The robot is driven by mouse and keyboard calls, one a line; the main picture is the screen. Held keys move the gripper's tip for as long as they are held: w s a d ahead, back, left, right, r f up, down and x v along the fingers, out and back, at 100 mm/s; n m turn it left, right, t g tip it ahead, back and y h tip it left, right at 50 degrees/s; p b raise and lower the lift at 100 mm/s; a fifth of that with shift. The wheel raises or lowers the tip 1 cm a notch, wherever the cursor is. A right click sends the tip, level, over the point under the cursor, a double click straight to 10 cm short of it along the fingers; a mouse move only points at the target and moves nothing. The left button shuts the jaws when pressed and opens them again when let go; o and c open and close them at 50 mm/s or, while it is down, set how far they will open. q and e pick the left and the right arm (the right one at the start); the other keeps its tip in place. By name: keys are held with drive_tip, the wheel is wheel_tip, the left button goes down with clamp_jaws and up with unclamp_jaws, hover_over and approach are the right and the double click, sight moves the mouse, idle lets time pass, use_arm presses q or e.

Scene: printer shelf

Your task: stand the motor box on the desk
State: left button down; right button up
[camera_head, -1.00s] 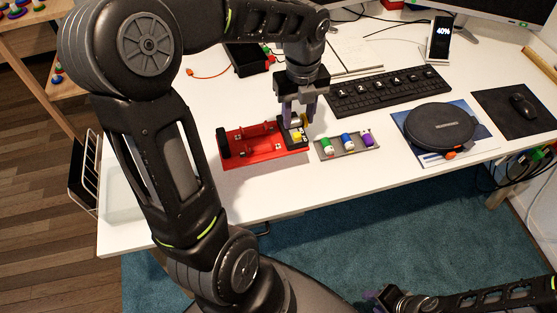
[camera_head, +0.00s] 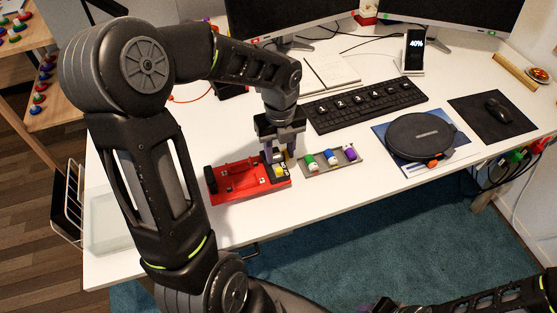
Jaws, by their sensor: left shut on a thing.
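A red tray-like base (camera_head: 238,186) lies on the white desk with a black round part at its left end. A small dark block with a yellow part (camera_head: 281,172) is at its right end; it may be the motor box, but no label shows. My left gripper (camera_head: 280,158) points down and is shut on this dark block, its fingers hiding part of it. I cannot tell whether the block rests in the red base or is just above it. My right gripper (camera_head: 382,305) is at the bottom edge, mostly cut off, away from the desk; its jaws are unclear.
A grey strip with green, blue and purple pieces (camera_head: 316,172) lies just right of the red base. The keyboard (camera_head: 367,104), a round black case (camera_head: 420,137) and a mouse (camera_head: 497,110) lie farther right. The desk's front left (camera_head: 230,222) is bare.

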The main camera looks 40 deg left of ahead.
use_arm(q)
drive_tip(key=shift+f, duration=1.85)
drive_tip(key=shift+f, duration=0.1)
drive_tip(key=c, duration=0.8)
unclamp_jaws()
drive_tip(key=shift+c, duration=0.2)
wheel_tip(320, 180, up, 12)
drive_tip(key=shift+r, duration=0.15)
